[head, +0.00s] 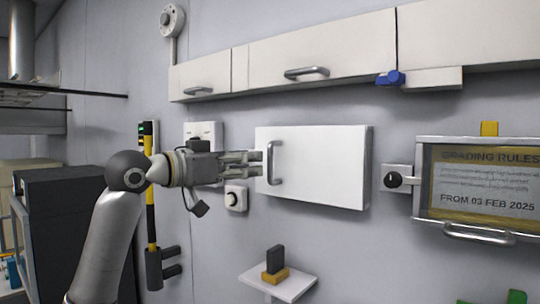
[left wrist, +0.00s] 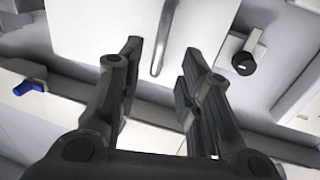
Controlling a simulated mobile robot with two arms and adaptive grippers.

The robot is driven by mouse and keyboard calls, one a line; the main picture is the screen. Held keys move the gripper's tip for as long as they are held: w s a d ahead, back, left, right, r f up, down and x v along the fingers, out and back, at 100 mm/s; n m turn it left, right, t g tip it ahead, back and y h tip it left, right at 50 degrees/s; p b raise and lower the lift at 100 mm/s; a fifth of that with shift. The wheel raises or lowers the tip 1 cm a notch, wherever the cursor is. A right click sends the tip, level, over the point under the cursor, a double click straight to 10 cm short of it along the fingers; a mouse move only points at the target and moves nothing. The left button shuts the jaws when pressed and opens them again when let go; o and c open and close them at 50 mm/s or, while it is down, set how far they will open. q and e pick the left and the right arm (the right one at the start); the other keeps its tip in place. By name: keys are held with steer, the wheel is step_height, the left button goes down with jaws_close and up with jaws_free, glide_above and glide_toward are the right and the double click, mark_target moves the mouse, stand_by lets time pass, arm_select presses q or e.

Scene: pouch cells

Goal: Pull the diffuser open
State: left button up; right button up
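A white box-shaped front (head: 315,165) is mounted on the wall, with an upright metal bar handle (head: 273,163) near its left edge. No label names it as the diffuser. My left gripper (head: 255,163) reaches in from the left at handle height, its fingertips just short of the bar. In the left wrist view my left gripper (left wrist: 162,50) is open and empty. The handle (left wrist: 162,42) shows between the two fingers, against the white front (left wrist: 100,25). Whether a finger touches the bar cannot be told. My right gripper is not in view.
A dial box (head: 236,198) sits below my gripper. Wall cabinets (head: 320,55) run above. A framed notice (head: 480,185) with its own handle is at right. A small shelf (head: 290,284) stands below. A yellow-black pole (head: 150,210) is behind my arm.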

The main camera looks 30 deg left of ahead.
mark_target(269, 161)
arm_select(q)
steer(key=p+x, duration=0.1)
steer(key=x, duration=0.3)
steer(key=shift+w+d, duration=0.1)
steer(key=p+x, duration=0.1)
steer(key=x, duration=0.1)
steer(key=shift+w+f, duration=0.15)
steer(key=shift+w, duration=0.25)
steer(key=shift+c, duration=0.2)
steer(key=shift+w, duration=0.1)
steer(key=c, duration=0.5)
jaws_close()
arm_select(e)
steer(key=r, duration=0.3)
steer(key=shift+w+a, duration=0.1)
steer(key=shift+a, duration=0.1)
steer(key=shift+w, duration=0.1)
